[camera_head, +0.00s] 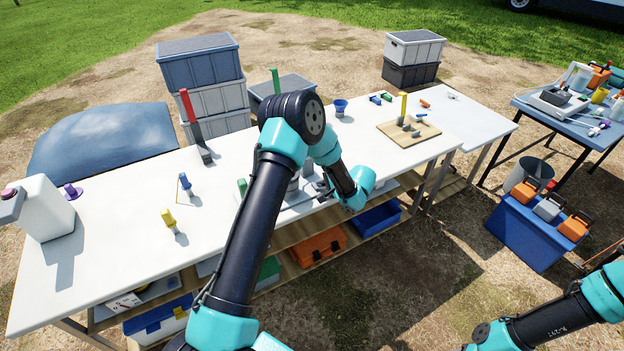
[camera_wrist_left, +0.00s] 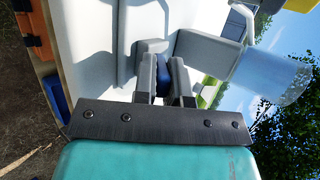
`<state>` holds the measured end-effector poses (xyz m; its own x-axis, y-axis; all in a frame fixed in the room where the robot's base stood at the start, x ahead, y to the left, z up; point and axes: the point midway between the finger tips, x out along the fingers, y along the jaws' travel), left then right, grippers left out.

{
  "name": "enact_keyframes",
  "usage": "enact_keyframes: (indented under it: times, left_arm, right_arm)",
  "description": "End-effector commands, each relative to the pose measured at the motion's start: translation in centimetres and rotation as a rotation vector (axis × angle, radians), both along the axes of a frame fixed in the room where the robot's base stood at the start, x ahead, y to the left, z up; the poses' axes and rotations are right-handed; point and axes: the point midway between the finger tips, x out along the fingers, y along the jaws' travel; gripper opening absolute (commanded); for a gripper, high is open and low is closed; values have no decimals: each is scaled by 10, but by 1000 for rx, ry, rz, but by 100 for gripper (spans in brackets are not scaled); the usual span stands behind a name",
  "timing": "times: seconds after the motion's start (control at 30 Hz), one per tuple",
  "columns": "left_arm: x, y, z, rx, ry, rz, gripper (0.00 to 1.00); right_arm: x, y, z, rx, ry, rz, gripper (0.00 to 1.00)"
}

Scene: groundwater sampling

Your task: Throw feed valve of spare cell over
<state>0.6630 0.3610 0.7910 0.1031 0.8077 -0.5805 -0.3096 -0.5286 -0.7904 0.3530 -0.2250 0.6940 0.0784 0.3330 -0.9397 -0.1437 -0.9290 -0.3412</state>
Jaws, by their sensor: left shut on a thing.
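In the left wrist view my left gripper (camera_wrist_left: 163,76) is shut on a dark blue valve handle (camera_wrist_left: 152,46), which shows between and just beyond its two grey fingers. A grey fitting (camera_wrist_left: 208,56) stands close to the right of the fingers and joins a clear bluish cylinder (camera_wrist_left: 270,75); I cannot tell whether these belong to the spare cell. In the head view my left arm covers most of this spot, and the fingertips and the valve are hard to make out there. Grey fittings (camera_head: 310,182) show beside the arm. My right gripper is out of view.
The white table (camera_head: 110,258) carries a yellow-topped piece (camera_head: 168,217), a blue piece (camera_head: 185,184), a red-handled piece (camera_head: 190,110) and a white jug (camera_head: 45,207). A wooden board (camera_head: 385,129) with a yellow upright lies right of my arm. The table's left part has free room.

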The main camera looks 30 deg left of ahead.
Motion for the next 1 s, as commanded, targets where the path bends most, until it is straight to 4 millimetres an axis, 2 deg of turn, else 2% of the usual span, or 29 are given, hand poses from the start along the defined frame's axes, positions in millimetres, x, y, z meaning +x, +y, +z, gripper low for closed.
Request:
enact_keyframes:
  times: [0.03,0.5,0.53,0.8,1.0]
  left_arm:
    - [-12,-3,-24,-28,40,1,0]
    - [-13,-4,-26,-2,26,1,0]
    - [-13,-4,-26,-2,26,1,15]
    - [-13,-4,-26,-2,27,1,41]
    - [-13,-4,-26,-2,27,1,42]
  right_arm:
    - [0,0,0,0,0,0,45]
    - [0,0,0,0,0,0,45]
    - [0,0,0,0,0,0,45]
    - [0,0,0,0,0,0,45]
    - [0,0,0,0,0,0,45]
